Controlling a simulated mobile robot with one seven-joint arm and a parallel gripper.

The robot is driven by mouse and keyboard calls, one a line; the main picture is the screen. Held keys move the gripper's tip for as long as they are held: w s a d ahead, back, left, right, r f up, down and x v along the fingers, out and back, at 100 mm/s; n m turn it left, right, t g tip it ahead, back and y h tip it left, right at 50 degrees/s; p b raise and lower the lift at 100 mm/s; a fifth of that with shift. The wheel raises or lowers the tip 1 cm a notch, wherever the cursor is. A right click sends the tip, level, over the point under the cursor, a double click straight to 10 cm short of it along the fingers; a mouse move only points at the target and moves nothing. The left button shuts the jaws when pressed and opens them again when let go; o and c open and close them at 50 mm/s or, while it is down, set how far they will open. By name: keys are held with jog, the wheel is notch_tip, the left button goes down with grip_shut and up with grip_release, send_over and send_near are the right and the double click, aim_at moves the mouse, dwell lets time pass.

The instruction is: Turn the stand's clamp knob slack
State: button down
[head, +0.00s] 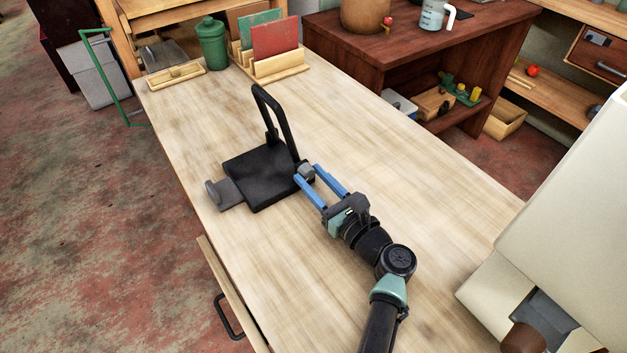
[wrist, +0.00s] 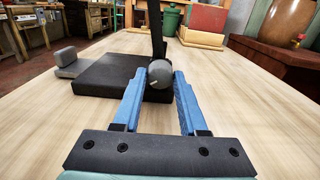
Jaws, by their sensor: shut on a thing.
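The stand (head: 262,177) is black, with a flat square base and an upright loop frame (head: 272,115) rising at its back. It rests on the pale wooden table. The clamp knob (head: 306,172) is a grey cylinder at the stand's right side. In the wrist view the knob (wrist: 160,74) faces me, with a light mark on its face. My gripper (head: 308,174) has blue fingers, one on each side of the knob, and is shut on it. The wrist view shows the fingertips (wrist: 160,80) at the knob's sides. The knob's far side is hidden.
A grey tab (head: 223,193) sticks out at the stand's left. A green canister (head: 212,45), a wooden tray (head: 177,76) and a rack with upright boards (head: 273,66) stand at the table's far end. The table's right side is clear.

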jog(key=shift+n+b, duration=0.3)
jog(key=shift+n, duration=0.6)
jog(key=shift+c, duration=2.2)
grip_release()
jog(key=p+v, duration=0.2)
jog(key=v, duration=1.1)
